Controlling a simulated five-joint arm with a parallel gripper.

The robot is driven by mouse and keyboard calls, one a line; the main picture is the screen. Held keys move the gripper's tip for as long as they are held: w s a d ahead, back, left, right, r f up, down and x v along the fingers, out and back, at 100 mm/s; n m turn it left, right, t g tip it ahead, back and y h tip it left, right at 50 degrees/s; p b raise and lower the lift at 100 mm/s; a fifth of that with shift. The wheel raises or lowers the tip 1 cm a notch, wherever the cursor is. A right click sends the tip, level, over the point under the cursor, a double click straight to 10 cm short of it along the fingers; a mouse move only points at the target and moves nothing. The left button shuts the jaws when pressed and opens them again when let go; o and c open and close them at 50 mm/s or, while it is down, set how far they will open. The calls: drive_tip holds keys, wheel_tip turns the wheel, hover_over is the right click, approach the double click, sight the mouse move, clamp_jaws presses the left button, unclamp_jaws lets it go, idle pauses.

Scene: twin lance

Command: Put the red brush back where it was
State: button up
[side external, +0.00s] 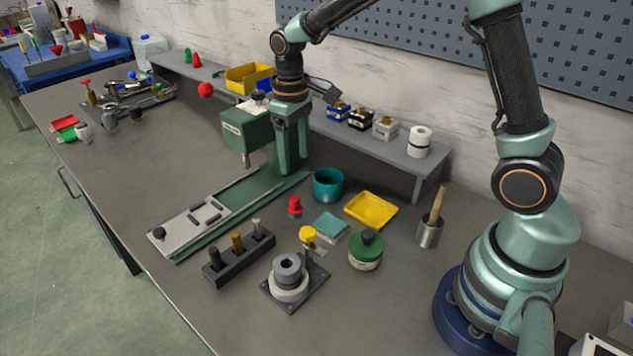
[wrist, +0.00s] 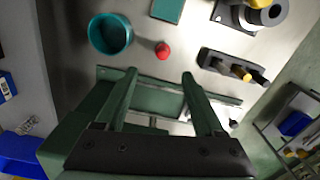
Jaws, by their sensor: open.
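No thing with a clear brush shape shows. A small red piece (side external: 294,207) with a rounded top stands upright on the bench beside the teal cup (side external: 328,185). It also shows in the wrist view (wrist: 162,50), past my fingertips and apart from them. My gripper (wrist: 160,75) is open, with nothing seen between its two green fingers. In the side view my arm's end hangs at the green press (side external: 247,132), where the fingers blend with the press column. Other red pieces (side external: 196,60) stand on the back shelf, and a red and green item (side external: 65,124) lies at the left.
A dark rack with several pegs (side external: 240,258), a grey ring stack (side external: 288,272), a yellow tray (side external: 371,210), a green jar (side external: 366,250) and a metal cup with a wooden handle (side external: 430,232) stand around the red piece.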

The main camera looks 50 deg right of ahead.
drive_tip(key=s+d+r+m+t, duration=0.1)
drive_tip(key=s+r+t, duration=0.4)
drive_tip(key=s+r, duration=0.6)
drive_tip(key=s+m, duration=0.1)
drive_tip(key=s, duration=0.2)
drive_tip(key=shift+d+r+t, duration=0.2)
drive_tip(key=shift+d+t, duration=0.2)
